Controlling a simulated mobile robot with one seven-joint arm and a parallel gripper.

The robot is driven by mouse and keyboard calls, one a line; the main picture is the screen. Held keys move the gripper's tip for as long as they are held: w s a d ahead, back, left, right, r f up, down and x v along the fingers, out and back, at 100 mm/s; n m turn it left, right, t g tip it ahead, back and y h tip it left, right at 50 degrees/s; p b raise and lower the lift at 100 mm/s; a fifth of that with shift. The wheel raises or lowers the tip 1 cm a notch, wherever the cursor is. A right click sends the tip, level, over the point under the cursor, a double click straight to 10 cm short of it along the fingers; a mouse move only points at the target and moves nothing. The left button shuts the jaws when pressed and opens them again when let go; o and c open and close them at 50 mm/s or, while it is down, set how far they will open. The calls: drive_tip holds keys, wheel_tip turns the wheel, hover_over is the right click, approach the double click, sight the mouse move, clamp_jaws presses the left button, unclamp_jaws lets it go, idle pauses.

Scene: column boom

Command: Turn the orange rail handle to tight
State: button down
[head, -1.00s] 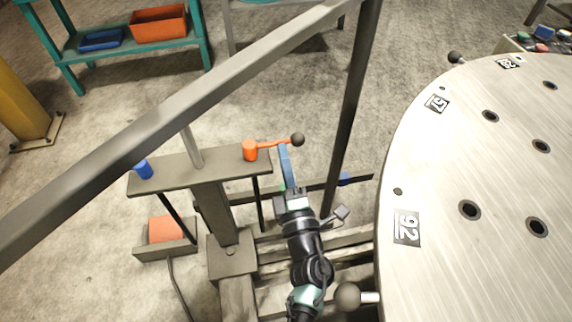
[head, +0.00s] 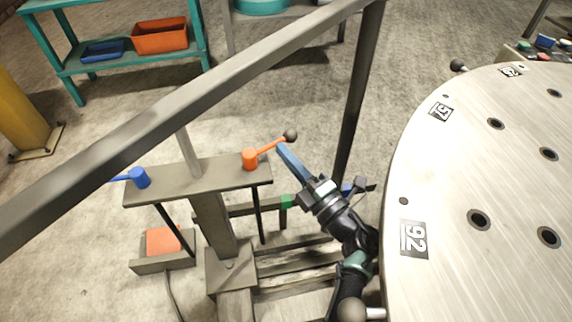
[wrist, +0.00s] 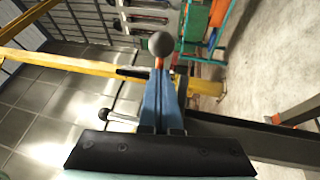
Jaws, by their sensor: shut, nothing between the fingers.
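The orange rail handle (head: 250,159) sits at the right end of a grey crossbar. Its lever points right and away, ending in a dark ball knob (head: 290,135). My gripper (head: 282,149) has its blue fingers shut and empty, with the tips right beside the lever just below the knob. I cannot tell for certain whether they touch. In the wrist view the closed fingers (wrist: 160,95) point at the knob (wrist: 161,44), and a short orange piece of lever shows between. The hub is hidden there.
A blue handle (head: 138,178) sits at the crossbar's left end. A grey beam (head: 150,118) slants across above, joining a dark post (head: 352,100). A large round metal table (head: 450,190) stands close on the right. Open floor lies behind the crossbar.

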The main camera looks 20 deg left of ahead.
drive_tip(key=shift+w+a+n+g+y+b, duration=0.5)
drive_tip(key=shift+w+a+g+b, duration=0.3)
drive_tip(key=shift+w+a+b, duration=0.55)
drive_tip(key=shift+f+b+x, duration=0.25)
drive_tip(key=shift+b+x, duration=0.2)
drive_tip(key=shift+x, duration=0.9)
drive_tip(key=shift+s+a, duration=0.1)
drive_tip(key=shift+a, duration=0.1)
drive_tip(key=shift+d, duration=0.1)
drive_tip(key=p+v, duration=0.3)
drive_tip(key=v, duration=1)
drive_tip(key=shift+p, duration=0.3)
